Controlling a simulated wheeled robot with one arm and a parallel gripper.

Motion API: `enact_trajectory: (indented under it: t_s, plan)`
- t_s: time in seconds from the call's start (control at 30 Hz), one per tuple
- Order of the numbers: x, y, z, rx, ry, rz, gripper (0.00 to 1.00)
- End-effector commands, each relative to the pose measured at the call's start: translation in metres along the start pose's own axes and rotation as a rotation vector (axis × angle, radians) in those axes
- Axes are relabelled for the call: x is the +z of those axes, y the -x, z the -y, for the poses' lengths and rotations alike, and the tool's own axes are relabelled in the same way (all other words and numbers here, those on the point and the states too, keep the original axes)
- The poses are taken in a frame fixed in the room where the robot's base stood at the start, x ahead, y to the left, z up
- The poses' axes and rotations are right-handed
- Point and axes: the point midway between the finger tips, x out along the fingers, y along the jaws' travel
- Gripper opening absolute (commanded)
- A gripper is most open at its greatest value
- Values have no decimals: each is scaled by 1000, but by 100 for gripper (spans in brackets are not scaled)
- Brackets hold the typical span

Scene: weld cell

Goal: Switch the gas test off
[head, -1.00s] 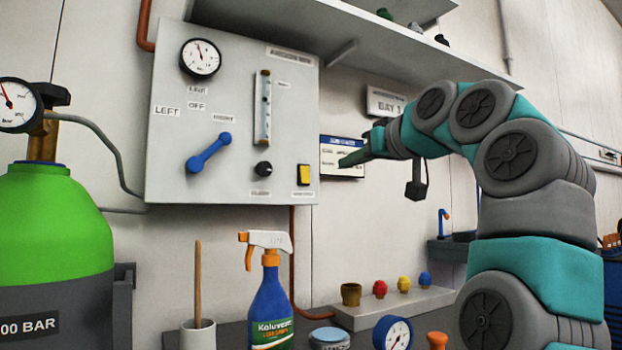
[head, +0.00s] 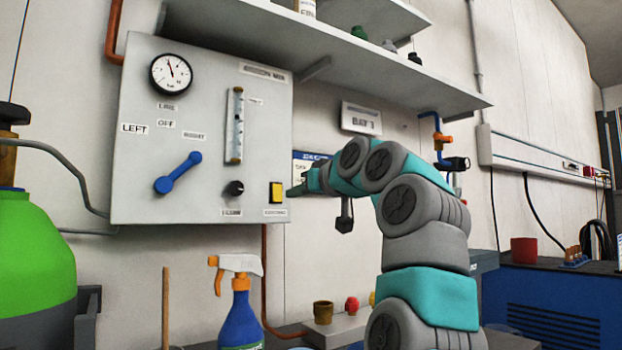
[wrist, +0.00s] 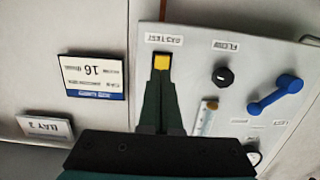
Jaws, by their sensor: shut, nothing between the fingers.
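The gas test switch (head: 276,192) is a yellow rocker in a dark frame, low on the right side of the grey gas panel (head: 140,95). In the wrist view the switch (wrist: 161,62) shows upside down under its GAS TEST label. My gripper (head: 291,191) is shut and empty, pointing at the panel, with its tips just right of the switch in the head view. In the wrist view my gripper (wrist: 161,82) ends at the edge of the yellow rocker and hides part of the frame. I cannot tell whether the tips touch it.
The panel also bears a black flow knob (head: 233,188), a blue lever (head: 178,173), a flow tube (head: 235,125) and a gauge (head: 171,74). A shelf (head: 330,50) juts out above. A spray bottle (head: 240,318) and green gas cylinder (head: 35,260) stand below and left.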

Motion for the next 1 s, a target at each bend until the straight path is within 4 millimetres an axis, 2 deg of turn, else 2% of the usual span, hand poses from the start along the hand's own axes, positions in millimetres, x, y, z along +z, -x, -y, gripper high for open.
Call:
enact_trajectory:
  t_s: [0.1, 0.3, 0.73, 1.0]
  plan:
    - [-4, -22, 0, 0, 0, 1, 0]
    - [-2, -43, 0, 1, 0, 1, 0]
    - [3, -47, 0, 1, 0, -9, 0]
    - [14, -58, 0, 0, 2, -143, 0]
